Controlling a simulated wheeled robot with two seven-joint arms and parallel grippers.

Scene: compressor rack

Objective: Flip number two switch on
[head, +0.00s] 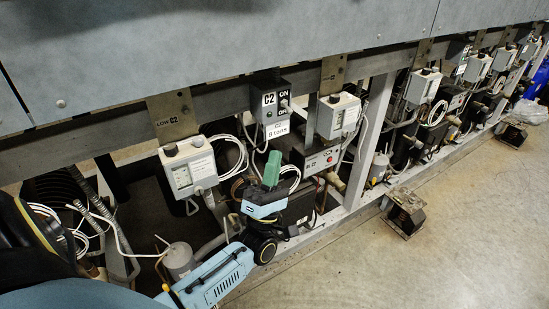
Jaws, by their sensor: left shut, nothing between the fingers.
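The number two switch box (271,105) is a small dark box marked C2, mounted on the grey rail left of the picture's middle. Its small toggle (286,104) is on the right of the front face, below an ON label; its position is too small to tell. A white label hangs below the box. My left gripper (273,157), with green fingers on a light blue wrist, points upward just below the box and its label. It is shut and empty, and appears apart from the toggle. My right gripper is not in view.
White control boxes stand left (189,169) and right (338,115) of the switch box. Looped white cables (229,152) hang near my gripper. A grey upright post (367,140) stands to the right. The concrete floor (465,215) at right is mostly clear.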

